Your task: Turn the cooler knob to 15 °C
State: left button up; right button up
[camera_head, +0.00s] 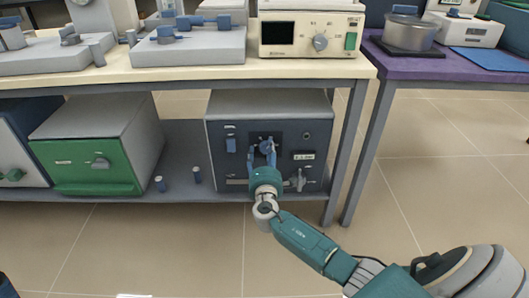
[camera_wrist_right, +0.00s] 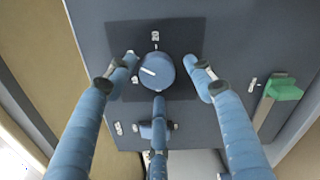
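The cooler is a grey box with a dark front (camera_head: 218,150) on the lower shelf. Its round blue knob (camera_wrist_right: 154,72) shows in the wrist view on a dark square panel; its white pointer line points left and slightly up. My right gripper (camera_head: 263,147) is in front of the cooler and hides most of the knob in the head view. In the wrist view its three blue fingers are spread around the knob, with visible gaps at left and right. Contact by the lower finger cannot be told. My left gripper is not in view.
The table above (camera_head: 180,74) holds a furnace with a control panel (camera_head: 312,36). A table leg (camera_head: 347,150) stands right of the cooler. A green-fronted box (camera_head: 85,165) is on the shelf to the left. A green handle (camera_wrist_right: 285,87) shows right in the wrist view.

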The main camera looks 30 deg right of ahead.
jog(key=shift+s+d, duration=0.1)
jog(key=shift+s, duration=0.25)
jog(key=v, duration=1.1)
jog(key=shift+a, duration=0.35)
jog(key=shift+s, duration=0.1)
